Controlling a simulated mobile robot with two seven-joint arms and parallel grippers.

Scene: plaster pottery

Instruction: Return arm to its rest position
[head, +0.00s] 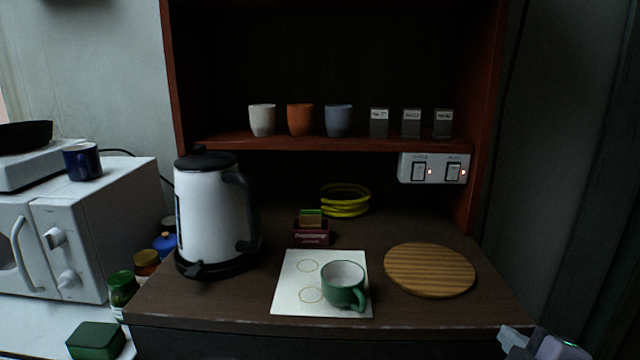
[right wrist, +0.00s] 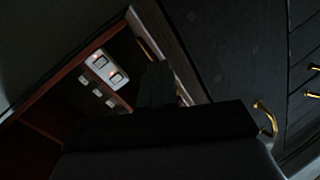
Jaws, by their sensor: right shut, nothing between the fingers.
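My right gripper (head: 540,345) shows at the bottom right corner of the head view, at the front right of the counter and apart from everything on it. It is shut and empty. In the right wrist view its dark fingers (right wrist: 156,88) are together, with nothing held. My left gripper is not in view. A green cup with a white inside (head: 343,285) stands on a white sheet with ring marks (head: 292,290) on the dark counter (head: 220,300).
A white kettle (head: 208,215) stands left, a round wooden board (head: 430,270) right. A small box (head: 311,232) and yellow coil (head: 345,200) lie behind. Cups (head: 300,119) line the shelf, above a switch panel (head: 433,168). A microwave (head: 90,235) is far left.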

